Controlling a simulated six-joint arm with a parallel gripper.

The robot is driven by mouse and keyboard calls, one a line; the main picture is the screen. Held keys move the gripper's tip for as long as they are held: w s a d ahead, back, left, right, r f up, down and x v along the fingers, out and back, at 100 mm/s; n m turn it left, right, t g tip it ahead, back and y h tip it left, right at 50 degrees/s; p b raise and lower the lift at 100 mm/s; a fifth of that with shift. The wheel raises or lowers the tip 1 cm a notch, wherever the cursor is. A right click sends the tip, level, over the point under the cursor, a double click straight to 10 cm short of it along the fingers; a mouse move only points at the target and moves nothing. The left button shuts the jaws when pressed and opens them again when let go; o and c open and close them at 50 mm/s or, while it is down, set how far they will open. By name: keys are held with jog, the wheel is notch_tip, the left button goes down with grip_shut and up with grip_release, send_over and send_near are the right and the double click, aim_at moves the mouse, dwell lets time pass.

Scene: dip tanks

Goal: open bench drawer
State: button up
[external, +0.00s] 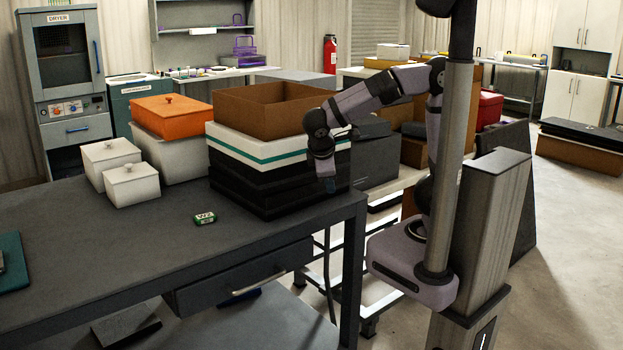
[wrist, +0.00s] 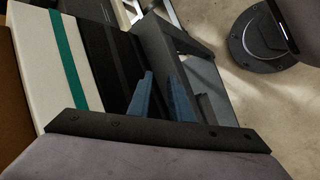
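The dark grey bench (external: 110,235) fills the left foreground of the external view. Its drawer (external: 215,293) hangs under the top near the right end, with a pale bar handle (external: 258,284) on its front. The drawer looks shut or nearly so. My gripper (external: 331,186) points down beside the stacked boxes at the bench's right end, above and to the right of the drawer handle and apart from it. In the wrist view its two blue fingers (wrist: 161,76) stand apart with nothing between them. The drawer cannot be made out in the wrist view.
Black and white boxes (external: 280,152) with an open brown box (external: 262,112) on top stand close to my gripper. White lidded tubs (external: 132,184), an orange lidded tub (external: 170,115) and a small green block (external: 205,218) are on the bench. The bench's front right is clear.

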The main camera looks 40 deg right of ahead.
jog(key=s+a+n+t+y+b, duration=0.2)
jog(key=a+n+t+b, duration=0.45)
jog(key=a, duration=0.95)
jog(key=s+a+r+n+t+y+b, duration=0.1)
jog(key=s+a+r+t+y+b, duration=0.4)
jog(key=s+a, duration=0.45)
jog(key=h, duration=0.1)
send_near(265, 283)
jog(key=r+x, duration=0.1)
jog(key=x, duration=0.2)
jog(key=shift+f+b+x, duration=0.2)
jog(key=shift+x, duration=1.75)
jog(key=shift+f+b+x, duration=0.15)
jog(key=shift+f+x, duration=0.05)
jog(key=shift+x, duration=1.8)
jog(key=shift+s, duration=0.1)
grip_shut()
